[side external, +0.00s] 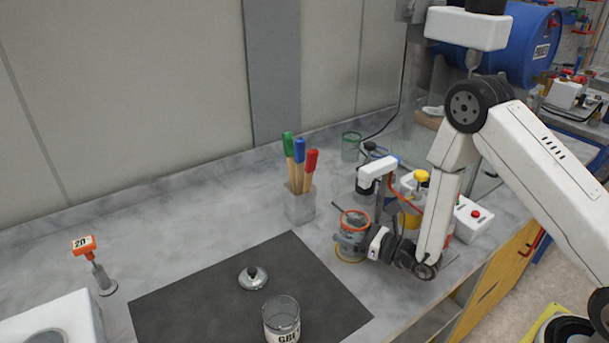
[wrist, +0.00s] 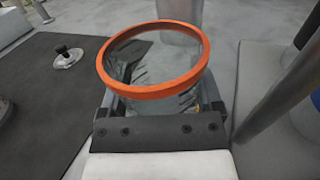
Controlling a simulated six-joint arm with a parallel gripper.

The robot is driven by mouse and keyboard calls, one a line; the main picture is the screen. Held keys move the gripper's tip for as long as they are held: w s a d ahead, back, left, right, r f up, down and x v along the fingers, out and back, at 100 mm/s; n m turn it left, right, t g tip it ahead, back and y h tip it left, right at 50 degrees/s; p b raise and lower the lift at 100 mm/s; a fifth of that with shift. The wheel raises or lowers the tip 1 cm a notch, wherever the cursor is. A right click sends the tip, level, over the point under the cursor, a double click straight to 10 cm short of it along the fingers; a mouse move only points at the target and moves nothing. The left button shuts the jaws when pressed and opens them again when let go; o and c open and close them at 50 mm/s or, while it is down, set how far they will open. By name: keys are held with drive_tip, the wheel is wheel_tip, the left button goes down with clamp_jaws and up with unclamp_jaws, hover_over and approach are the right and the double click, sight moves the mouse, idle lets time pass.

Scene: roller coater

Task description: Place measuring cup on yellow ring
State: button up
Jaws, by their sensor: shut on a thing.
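The measuring cup (side external: 352,232) is a clear vessel with an orange rim, upright in the side external view. It fills the middle of the wrist view (wrist: 153,88). My gripper (side external: 366,240) is shut on it from the right side. The yellow ring (side external: 350,260) shows as a thin arc on the counter just beneath the cup. Most of the ring is hidden by the cup, and I cannot tell whether the cup touches it. In the wrist view only a small yellow bit shows beside the cup's lower right.
A dark mat (side external: 200,303) holds a metal lid with a black knob (side external: 253,278) and a labelled glass jar (side external: 282,318). A holder (side external: 300,207) with coloured-handle tools stands behind. A machine with a yellow knob (side external: 421,177) stands close right.

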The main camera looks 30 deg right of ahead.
drive_tip(key=shift+f, duration=0.3)
drive_tip(key=shift+f, duration=0.2)
drive_tip(key=o, duration=1.2)
drive_tip(key=shift+r, duration=0.2)
drive_tip(key=v, duration=0.5)
drive_tip(key=shift+s+d, duration=0.1)
drive_tip(key=shift+s, duration=0.05)
drive_tip(key=shift+r, duration=3.45)
